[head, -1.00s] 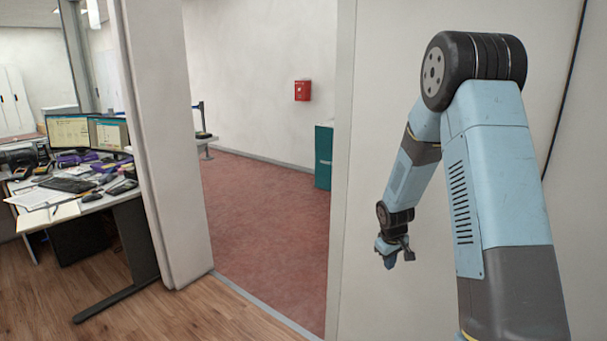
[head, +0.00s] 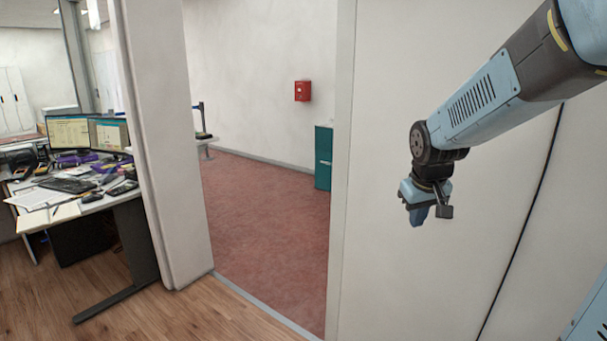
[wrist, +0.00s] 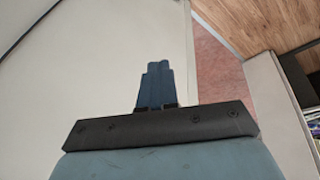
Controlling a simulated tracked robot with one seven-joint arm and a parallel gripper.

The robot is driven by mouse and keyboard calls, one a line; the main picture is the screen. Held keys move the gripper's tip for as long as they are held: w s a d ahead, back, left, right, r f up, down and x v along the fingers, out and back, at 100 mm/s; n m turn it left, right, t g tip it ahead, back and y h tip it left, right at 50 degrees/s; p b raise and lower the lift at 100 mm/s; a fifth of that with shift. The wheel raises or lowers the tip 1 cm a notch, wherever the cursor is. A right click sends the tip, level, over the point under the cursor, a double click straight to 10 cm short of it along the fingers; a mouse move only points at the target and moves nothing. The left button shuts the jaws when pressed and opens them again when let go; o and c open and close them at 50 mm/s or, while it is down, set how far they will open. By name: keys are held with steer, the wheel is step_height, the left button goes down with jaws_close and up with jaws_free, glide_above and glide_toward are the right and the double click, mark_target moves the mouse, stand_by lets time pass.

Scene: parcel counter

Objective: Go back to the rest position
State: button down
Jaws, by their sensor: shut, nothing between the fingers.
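My gripper (head: 416,216) hangs at the end of my blue arm on the right of the head view, in front of the pale wall. Its fingers point down. In the wrist view my gripper (wrist: 157,70) shows its two blue fingers pressed together, shut with nothing between them. The gripper touches nothing that I can see.
A pale wall panel (head: 375,270) stands behind my arm. Left of it a doorway opens onto a red floor (head: 265,220), with a teal cabinet (head: 323,158) inside. A desk (head: 95,205) with monitors and papers stands at the far left. The wooden floor (head: 205,315) in front is clear.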

steer(key=s+a+r+m, duration=0.1)
steer(key=s+r, duration=0.2)
steer(key=s, duration=0.6)
steer(key=s+a+r+m+t+y, duration=0.1)
steer(key=s+r, duration=0.3)
steer(key=s, duration=0.5)
steer(key=shift+s+t, duration=0.25)
steer(key=shift+t, duration=0.05)
steer(key=shift+a, duration=0.1)
